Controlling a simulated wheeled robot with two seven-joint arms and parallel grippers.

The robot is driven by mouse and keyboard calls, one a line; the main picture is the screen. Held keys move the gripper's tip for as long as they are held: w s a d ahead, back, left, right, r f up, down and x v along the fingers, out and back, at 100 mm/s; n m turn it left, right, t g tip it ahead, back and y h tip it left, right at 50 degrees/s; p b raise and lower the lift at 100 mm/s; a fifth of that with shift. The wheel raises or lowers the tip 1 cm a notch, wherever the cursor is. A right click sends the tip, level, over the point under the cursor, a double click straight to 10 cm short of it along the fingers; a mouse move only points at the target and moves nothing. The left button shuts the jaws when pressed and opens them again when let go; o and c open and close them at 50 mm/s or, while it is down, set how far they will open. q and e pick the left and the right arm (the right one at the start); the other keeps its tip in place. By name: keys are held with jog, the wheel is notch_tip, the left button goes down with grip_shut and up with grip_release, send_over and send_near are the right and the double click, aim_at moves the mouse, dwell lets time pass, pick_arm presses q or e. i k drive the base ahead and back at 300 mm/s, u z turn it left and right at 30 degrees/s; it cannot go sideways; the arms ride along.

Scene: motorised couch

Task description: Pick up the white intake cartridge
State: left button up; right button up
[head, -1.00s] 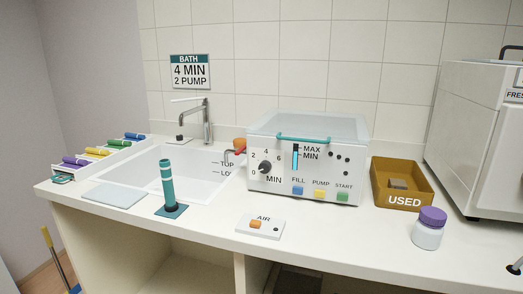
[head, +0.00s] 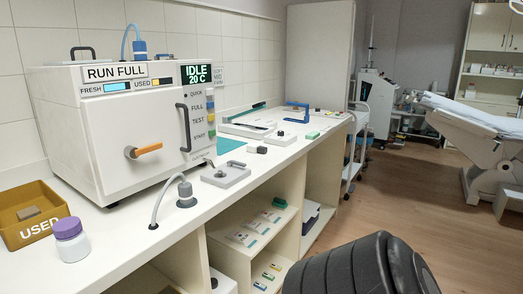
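I cannot say for certain which item is the white intake cartridge. A flat pale block with a dark knob (head: 226,174) lies on the counter in front of the white machine (head: 135,125). Flat white items with teal marks (head: 243,238) lie on the shelf below the counter, too small to identify. Neither of my grippers is in view.
A mustard bin marked USED (head: 32,214) and a purple-capped jar (head: 71,240) stand at the left. A grey nozzle with a hose (head: 185,193) stands near the counter edge (head: 150,245). A black padded shape (head: 360,268) fills the bottom right. Floor beyond is open.

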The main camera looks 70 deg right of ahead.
aim_at(253, 148)
jog(key=z, duration=3.7)
jog(key=i, duration=1.75)
jog(key=u, duration=2.15)
jog(key=i, duration=0.15)
